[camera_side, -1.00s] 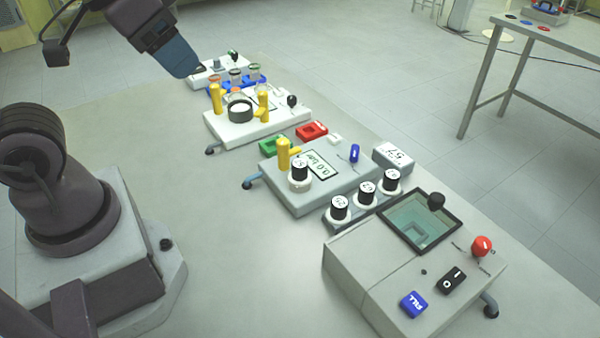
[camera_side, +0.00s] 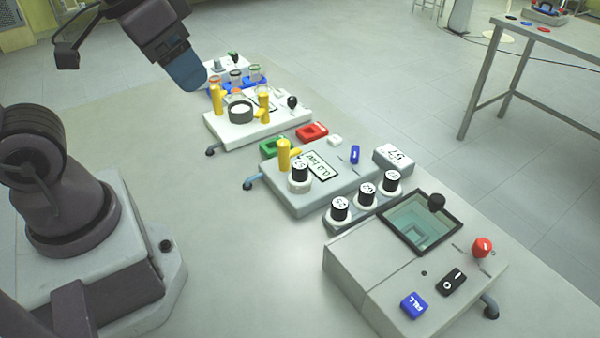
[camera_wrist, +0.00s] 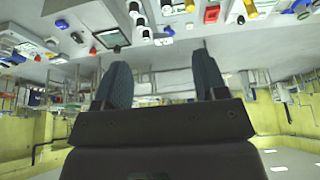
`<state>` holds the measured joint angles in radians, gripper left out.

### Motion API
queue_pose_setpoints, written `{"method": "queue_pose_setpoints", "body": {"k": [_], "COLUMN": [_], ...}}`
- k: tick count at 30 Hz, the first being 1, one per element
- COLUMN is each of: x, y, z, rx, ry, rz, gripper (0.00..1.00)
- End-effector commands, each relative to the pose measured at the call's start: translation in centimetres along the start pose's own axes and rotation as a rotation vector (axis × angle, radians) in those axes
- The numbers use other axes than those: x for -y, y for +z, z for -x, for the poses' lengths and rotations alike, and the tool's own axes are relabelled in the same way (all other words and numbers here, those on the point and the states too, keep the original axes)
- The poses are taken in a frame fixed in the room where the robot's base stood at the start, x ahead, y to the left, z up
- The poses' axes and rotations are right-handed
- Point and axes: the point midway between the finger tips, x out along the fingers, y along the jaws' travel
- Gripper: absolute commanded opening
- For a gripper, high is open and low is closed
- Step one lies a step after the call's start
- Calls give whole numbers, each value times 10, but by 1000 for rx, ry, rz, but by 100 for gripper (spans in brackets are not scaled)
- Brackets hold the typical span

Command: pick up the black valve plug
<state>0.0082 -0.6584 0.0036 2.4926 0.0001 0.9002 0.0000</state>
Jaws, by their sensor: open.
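I cannot tell for sure which part is the black valve plug. A round black knob (camera_side: 437,202) sits at the far corner of the tank on the nearest unit, and another black knob (camera_side: 293,102) stands on the white unit further back. Several black cylinders with white numbered tops, such as this one (camera_side: 366,191), stand on white round bases. My gripper (camera_side: 190,76) is high at the upper left, in the air and apart from all of these. In the wrist view its two fingers (camera_wrist: 162,62) are spread, with nothing between them.
Yellow valve posts (camera_side: 284,157), a blue rack with small jars (camera_side: 256,83), and red (camera_side: 312,131) and green (camera_side: 270,147) blocks crowd the row of units. The nearest unit has a water tank (camera_side: 405,235) and a red knob (camera_side: 482,247). The table's left front (camera_side: 255,275) is clear.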

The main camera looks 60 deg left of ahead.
Motion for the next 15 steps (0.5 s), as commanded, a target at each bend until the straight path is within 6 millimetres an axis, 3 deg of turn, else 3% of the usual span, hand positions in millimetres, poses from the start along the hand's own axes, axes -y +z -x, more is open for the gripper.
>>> {"method": "queue_pose_setpoints", "body": {"k": [7,15], "x": [0,2], "y": [-31,-69], "z": [-54,-135], "rx": [226,396], "ry": [1,-95], "rz": [111,523], "gripper": [66,66]}}
